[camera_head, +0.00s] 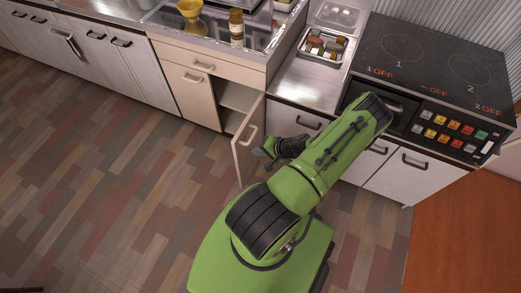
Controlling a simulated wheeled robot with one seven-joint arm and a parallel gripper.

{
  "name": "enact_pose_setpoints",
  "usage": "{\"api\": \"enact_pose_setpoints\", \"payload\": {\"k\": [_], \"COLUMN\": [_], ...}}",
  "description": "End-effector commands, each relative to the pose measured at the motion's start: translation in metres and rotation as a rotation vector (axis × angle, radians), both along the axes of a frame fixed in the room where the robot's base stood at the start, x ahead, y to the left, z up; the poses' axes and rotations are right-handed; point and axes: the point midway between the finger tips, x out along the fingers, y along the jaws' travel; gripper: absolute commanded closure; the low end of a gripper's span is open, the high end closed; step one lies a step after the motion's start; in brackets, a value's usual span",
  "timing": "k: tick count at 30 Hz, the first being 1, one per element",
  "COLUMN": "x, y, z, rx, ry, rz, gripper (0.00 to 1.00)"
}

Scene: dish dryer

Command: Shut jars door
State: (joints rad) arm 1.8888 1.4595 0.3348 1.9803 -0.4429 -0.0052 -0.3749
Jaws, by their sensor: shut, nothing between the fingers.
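One cabinet door (250,126) stands open, swung out from the beige cabinet (200,98) below the counter. It has a pale handle (246,136) on the face turned toward the right. The opening behind it shows a shelf (237,96); no jars can be made out inside. My gripper (259,153) is shut and empty, at the right side of the open door, just below its handle. It looks very close to the door face; I cannot tell whether it touches. My green arm reaches across the cabinets on the right and hides part of them.
A stove (430,65) with a button panel stands at the right, above white cabinets. The counter holds a yellow goblet (191,15), a jar (236,27) and a metal tray (325,44). An orange-brown surface (465,235) fills the lower right. The wood floor (110,190) at left is clear.

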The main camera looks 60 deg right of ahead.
Motion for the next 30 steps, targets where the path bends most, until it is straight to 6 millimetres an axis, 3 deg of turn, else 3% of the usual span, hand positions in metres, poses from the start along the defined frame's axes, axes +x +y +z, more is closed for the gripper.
{"api": "enact_pose_setpoints", "payload": {"k": [6,12,30], "x": [0.036,0.066,0.079], "y": [0.004,0.005,0.007], "z": [-0.035,-0.031,-0.029], "rx": [0.001,-0.002,0.0], "ry": [-0.002,0.0,0.001], "rz": [0.003,0.003,-0.012], "gripper": [1.0,1.0,1.0]}}
